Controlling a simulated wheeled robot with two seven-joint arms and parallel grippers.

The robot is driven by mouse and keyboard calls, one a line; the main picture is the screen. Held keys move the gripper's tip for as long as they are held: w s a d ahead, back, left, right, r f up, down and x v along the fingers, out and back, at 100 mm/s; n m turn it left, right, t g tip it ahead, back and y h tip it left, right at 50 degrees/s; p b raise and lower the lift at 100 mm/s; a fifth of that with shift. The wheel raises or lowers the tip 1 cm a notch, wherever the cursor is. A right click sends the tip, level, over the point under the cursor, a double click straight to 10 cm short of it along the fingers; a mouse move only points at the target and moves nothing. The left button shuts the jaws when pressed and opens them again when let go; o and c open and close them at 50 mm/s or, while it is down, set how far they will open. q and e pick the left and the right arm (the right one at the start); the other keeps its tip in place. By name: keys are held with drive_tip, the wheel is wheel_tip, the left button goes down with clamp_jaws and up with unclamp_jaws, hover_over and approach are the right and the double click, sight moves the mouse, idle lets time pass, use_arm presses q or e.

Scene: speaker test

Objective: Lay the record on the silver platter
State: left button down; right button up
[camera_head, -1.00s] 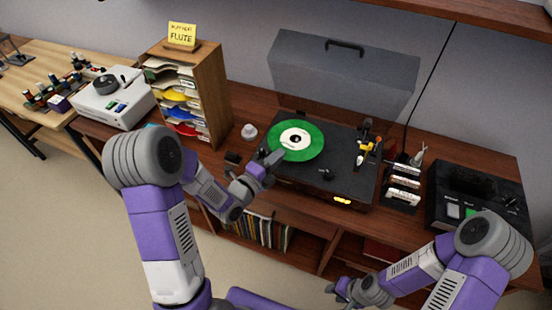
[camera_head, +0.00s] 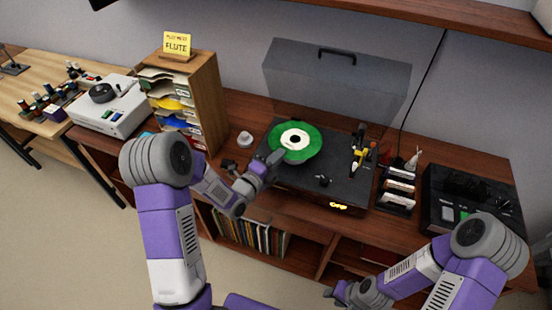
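The record (camera_head: 313,137) is a green disc with a white label, seen over the left part of the black turntable (camera_head: 335,190). It covers the place where the silver platter would show, so I cannot see the platter or tell whether the record touches it. My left gripper (camera_head: 276,158) is at the record's lower left rim and looks shut on that edge. Its fingertips are small and partly merge with the dark deck. My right gripper (camera_head: 338,292) is low at the front, away from the turntable, and its fingers are too unclear to read.
The grey lid (camera_head: 340,85) stands raised behind the deck. The yellow-tipped tonearm (camera_head: 360,156) is right of the record. A sleeve rack (camera_head: 210,100) with a flute sign stands left, a small silver-grey piece (camera_head: 245,139) beside it. A black device (camera_head: 470,200) stands right.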

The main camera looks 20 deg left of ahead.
use_arm(q)
drive_tip(key=shift+w+f, duration=0.15)
drive_tip(key=shift+w, duration=0.25)
drive_tip(key=shift+f+b, duration=0.4)
drive_tip(key=shift+f, duration=0.75)
drive_tip(key=shift+f+b, duration=0.4)
drive_tip(key=shift+b, duration=0.4)
drive_tip(key=c, duration=1.3)
unclamp_jaws()
drive_tip(key=shift+c, duration=0.7)
drive_tip(key=shift+s, duration=0.15)
